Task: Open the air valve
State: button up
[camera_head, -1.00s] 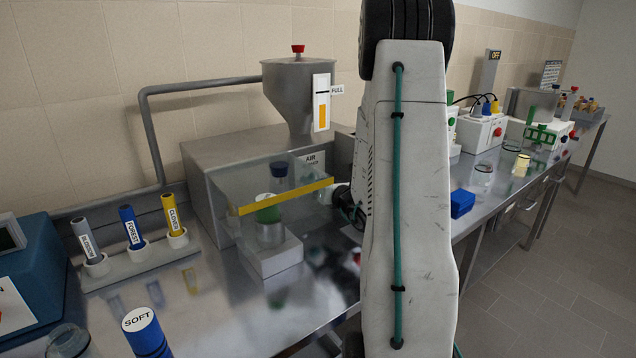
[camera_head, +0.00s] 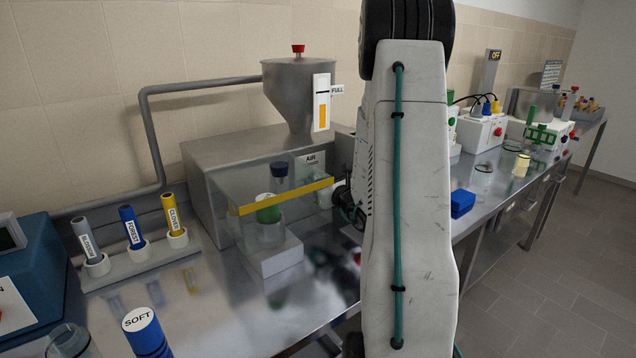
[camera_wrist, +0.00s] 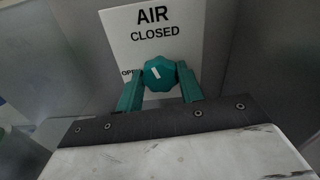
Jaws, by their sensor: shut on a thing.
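The air valve is a teal faceted knob (camera_wrist: 159,73) with a short white mark, seen in the wrist view in front of a white sign (camera_wrist: 152,32). The sign reads AIR and CLOSED at the top, with a partly hidden OPEN label at the left. The white mark slants toward the upper left. My gripper (camera_wrist: 159,80) has its two teal fingers shut on the knob, one on each side. In the head view the AIR sign (camera_head: 311,160) shows on the steel housing, while my arm and the clear shield hide most of the gripper and the knob.
A clear shield with a yellow edge (camera_head: 286,196) stands left of my arm, over a beaker with a green-topped item (camera_head: 268,208). The steel hopper (camera_head: 296,85) rises above. A tube rack (camera_head: 140,262) and a blue SOFT cylinder (camera_head: 145,330) stand at left.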

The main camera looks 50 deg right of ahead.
jog(key=shift+n, duration=4.9)
jog(key=o, duration=1)
jog(key=shift+s, duration=0.1)
jog(key=v, duration=0.7)
jog(key=shift+s+a, duration=0.15)
jog(key=shift+s, duration=0.2)
